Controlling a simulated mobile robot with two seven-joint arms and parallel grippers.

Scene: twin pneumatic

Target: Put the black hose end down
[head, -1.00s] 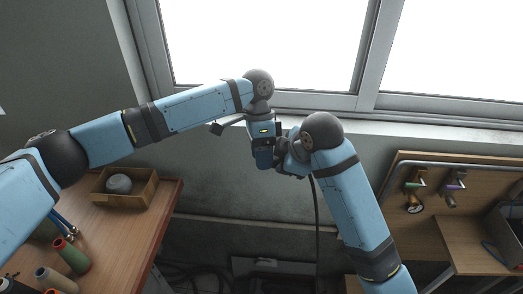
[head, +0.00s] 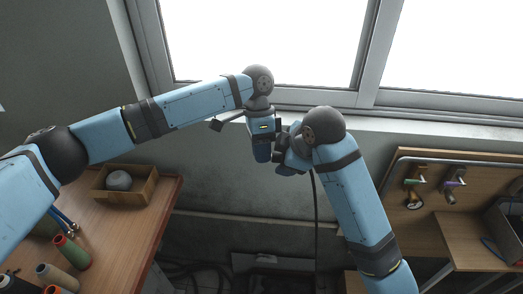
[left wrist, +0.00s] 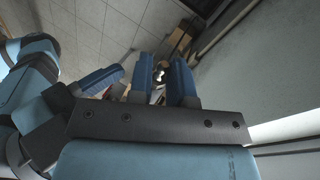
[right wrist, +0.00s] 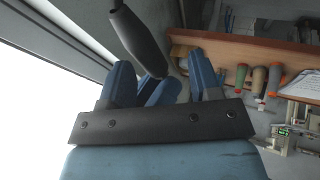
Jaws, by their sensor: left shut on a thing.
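My left gripper (head: 263,152) hangs close beside my right gripper (head: 290,158) in front of the window sill; their fingertips are hard to make out there. In the left wrist view, my left fingers are shut on a small part with a bright metal tip (left wrist: 160,71). A thick dark sleeve (right wrist: 139,36), seemingly the black hose end, reaches a blue left finger in the right wrist view. My right fingers stand wide apart around that area. The black hose (head: 316,205) hangs down from beside the grippers. The hose end itself is hidden in the head view.
A wooden table (head: 140,225) at left carries an open box (head: 146,194) with a grey round thing, and several spools. At right is a wooden board (head: 480,175) with hanging fittings and a shelf. Dark loops of hose or cable lie below.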

